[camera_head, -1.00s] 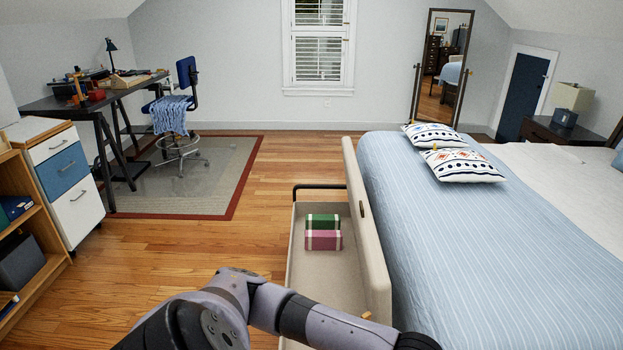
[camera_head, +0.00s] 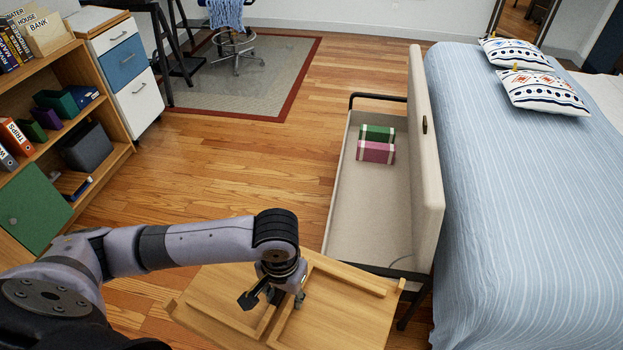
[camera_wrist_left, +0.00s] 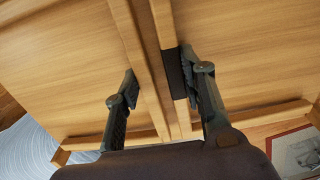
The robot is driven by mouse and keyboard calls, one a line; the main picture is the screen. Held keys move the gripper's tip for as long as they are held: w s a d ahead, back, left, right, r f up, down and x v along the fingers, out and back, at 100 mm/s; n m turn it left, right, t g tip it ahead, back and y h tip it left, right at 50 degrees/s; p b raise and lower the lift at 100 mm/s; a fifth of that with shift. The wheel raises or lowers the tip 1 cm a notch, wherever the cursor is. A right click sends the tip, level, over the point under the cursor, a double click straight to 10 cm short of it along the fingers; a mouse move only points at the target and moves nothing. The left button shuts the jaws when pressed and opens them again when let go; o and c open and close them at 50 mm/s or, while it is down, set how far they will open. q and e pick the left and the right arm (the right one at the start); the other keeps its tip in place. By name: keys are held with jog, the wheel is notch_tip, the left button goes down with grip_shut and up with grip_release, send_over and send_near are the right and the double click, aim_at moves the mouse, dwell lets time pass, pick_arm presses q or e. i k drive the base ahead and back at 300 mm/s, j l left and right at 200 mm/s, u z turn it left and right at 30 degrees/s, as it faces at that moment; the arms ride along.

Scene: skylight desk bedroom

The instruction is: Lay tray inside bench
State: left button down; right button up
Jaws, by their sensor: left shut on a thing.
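The wooden tray (camera_head: 345,310) is light brown, with raised rails and a middle divider; it also shows in the wrist view (camera_wrist_left: 235,60). My left gripper (camera_head: 274,297) is shut on the tray at its middle divider, whose bars lie between the fingers (camera_wrist_left: 158,88) in the wrist view. The bench (camera_head: 340,215) is a cream storage box with its lid (camera_head: 426,160) standing open on the right. The tray is in front of the bench's near end, its far right corner overlapping that end in the picture. My right gripper is out of view.
The bed (camera_head: 510,200) stands right behind the lid. A bookcase (camera_head: 85,80) stands left, with open wood floor between.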

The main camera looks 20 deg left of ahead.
aim_at(364, 219)
jog(key=u, duration=1.75)
jog(key=i+j+u, duration=0.1)
jog(key=i+u, duration=0.85)
jog(key=i+l+z, duration=0.15)
jog(key=i+z, duration=0.75)
jog(key=i+j+z, duration=0.1)
jog(key=i+z, duration=0.35)
jog(key=i+l+z, duration=0.2)
jog(key=i+z, duration=0.25)
jog(key=i, duration=0.3)
jog(key=i+z, duration=0.45)
jog(key=i, duration=0.25)
jog(key=i+z, duration=0.3)
jog(key=i, duration=0.2)
jog(key=i+j+z, duration=0.1)
jog(key=i+z, duration=0.25)
jog(key=i, duration=0.15)
jog(key=i+j+z, duration=0.3)
jog(key=i, duration=0.15)
jog(key=i+z, duration=0.15)
jog(key=z, duration=3.5)
